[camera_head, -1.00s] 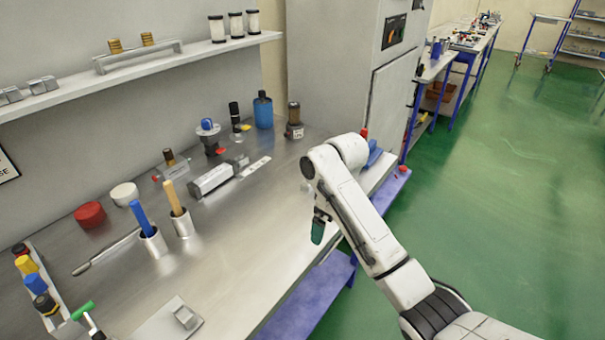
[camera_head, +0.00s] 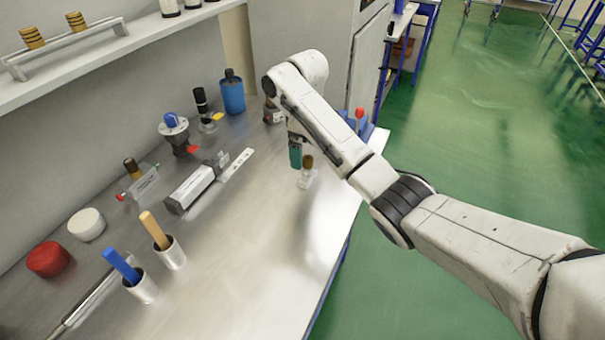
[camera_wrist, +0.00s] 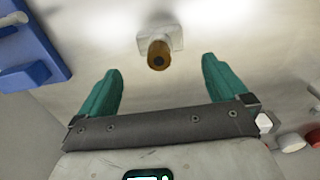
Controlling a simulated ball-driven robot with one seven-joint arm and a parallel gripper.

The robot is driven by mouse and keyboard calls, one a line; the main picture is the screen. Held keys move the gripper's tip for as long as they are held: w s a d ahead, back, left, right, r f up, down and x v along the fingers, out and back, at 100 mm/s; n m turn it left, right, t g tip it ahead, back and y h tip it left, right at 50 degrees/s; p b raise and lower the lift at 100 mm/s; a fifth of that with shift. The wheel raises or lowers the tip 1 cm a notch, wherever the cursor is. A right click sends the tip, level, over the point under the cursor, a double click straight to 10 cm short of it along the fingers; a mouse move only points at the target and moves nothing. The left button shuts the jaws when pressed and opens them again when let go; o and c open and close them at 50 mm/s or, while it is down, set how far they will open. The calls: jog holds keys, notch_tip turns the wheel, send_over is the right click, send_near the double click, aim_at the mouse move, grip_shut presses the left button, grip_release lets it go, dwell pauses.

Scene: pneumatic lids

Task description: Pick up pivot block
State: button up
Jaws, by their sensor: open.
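A small pale block with a brown round top, which looks like the pivot block (camera_head: 307,178), stands on the steel bench near its right edge. In the wrist view the block (camera_wrist: 174,42) shows just beyond the fingertips, roughly midway between them, with its brown top facing the camera. My gripper (camera_wrist: 161,66) is open, with its two green fingers apart and nothing between them. In the head view my gripper (camera_head: 295,154) hangs just beside the block, partly hidden by my arm. I cannot tell the exact height of the fingertips above the bench.
Two cups with blue (camera_head: 141,287) and tan (camera_head: 172,252) handles stand nearer. A blue fixture (camera_wrist: 28,45) is at the wrist view's left. The bench front is clear.

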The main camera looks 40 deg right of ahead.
aim_at(306, 157)
notch_tip(306, 157, down, 3)
jog(key=shift+f+p, duration=0.1)
jog(key=shift+p, duration=0.25)
jog(key=shift+s+f, duration=0.15)
jog(key=shift+f, duration=0.35)
jog(key=shift+s+f+p, duration=0.2)
jog(key=shift+f+p, duration=0.5)
jog(key=shift+f, duration=1.5)
jog(key=c, duration=1.2)
jog(key=shift+o, duration=0.2)
